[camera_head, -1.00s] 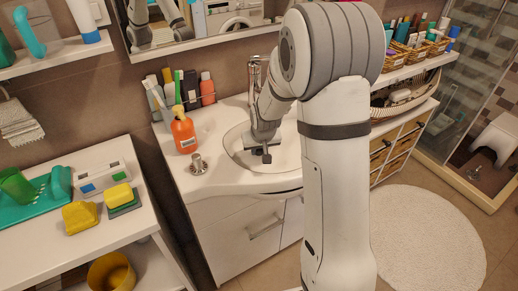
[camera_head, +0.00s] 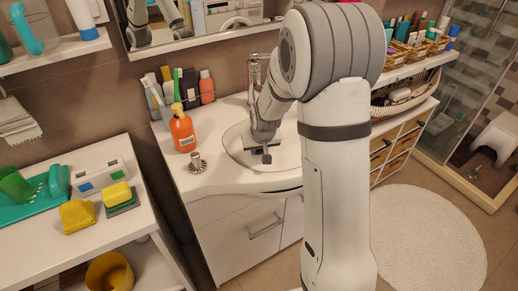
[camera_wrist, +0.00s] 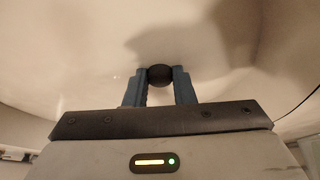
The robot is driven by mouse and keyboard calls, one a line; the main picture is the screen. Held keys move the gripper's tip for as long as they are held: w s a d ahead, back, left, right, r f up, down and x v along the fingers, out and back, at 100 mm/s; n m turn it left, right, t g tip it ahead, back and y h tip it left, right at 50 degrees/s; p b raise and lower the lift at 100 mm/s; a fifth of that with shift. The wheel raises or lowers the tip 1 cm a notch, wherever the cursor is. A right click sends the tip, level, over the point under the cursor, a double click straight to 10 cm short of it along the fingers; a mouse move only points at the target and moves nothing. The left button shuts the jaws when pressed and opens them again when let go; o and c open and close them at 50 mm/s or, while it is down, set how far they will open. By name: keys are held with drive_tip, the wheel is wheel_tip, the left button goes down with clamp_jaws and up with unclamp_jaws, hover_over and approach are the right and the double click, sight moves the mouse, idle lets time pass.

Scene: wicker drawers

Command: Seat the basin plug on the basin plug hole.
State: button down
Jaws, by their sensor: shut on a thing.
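My gripper (camera_wrist: 160,72) is shut on a small dark, rounded thing, which I take to be the basin plug (camera_wrist: 159,75). The plug sits between the two blue-grey fingertips in the wrist view. In the head view my gripper (camera_head: 266,156) points down into the front part of the white basin (camera_head: 235,142), and the plug is too small to make out there. The basin plug hole is not visible in either view. The wrist view shows pale basin surface beyond the fingers, with a shadow to the right. I cannot tell whether the plug touches the basin.
An orange soap bottle (camera_head: 183,131) and a short chrome fitting (camera_head: 197,162) stand on the counter left of the basin. A tap (camera_head: 254,72) rises behind it. Several bottles and tubes stand at the back left. A white side table (camera_head: 75,237) is further left.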

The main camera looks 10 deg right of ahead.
drive_tip(key=shift+f+b, duration=0.6)
drive_tip(key=shift+f, duration=0.2)
drive_tip(key=c, duration=1.1)
unclamp_jaws()
drive_tip(key=shift+r, duration=0.1)
drive_tip(key=shift+c, duration=0.2)
drive_tip(key=v, duration=0.7)
drive_tip(key=shift+r, duration=0.4)
drive_tip(key=shift+s, duration=0.15)
drive_tip(key=s+r+p, duration=0.2)
drive_tip(key=s+r, duration=0.2)
drive_tip(key=s, duration=0.4)
drive_tip(key=s+r+g+p, duration=0.1)
drive_tip(key=s+r+p, duration=0.1)
drive_tip(key=s+r, duration=0.3)
drive_tip(key=s+r+g+p, duration=0.1)
drive_tip(key=s+r, duration=0.4)
drive_tip(key=s, duration=0.7)
drive_tip(key=shift+d+p, duration=0.25)
drive_tip(key=shift+p, duration=0.3)
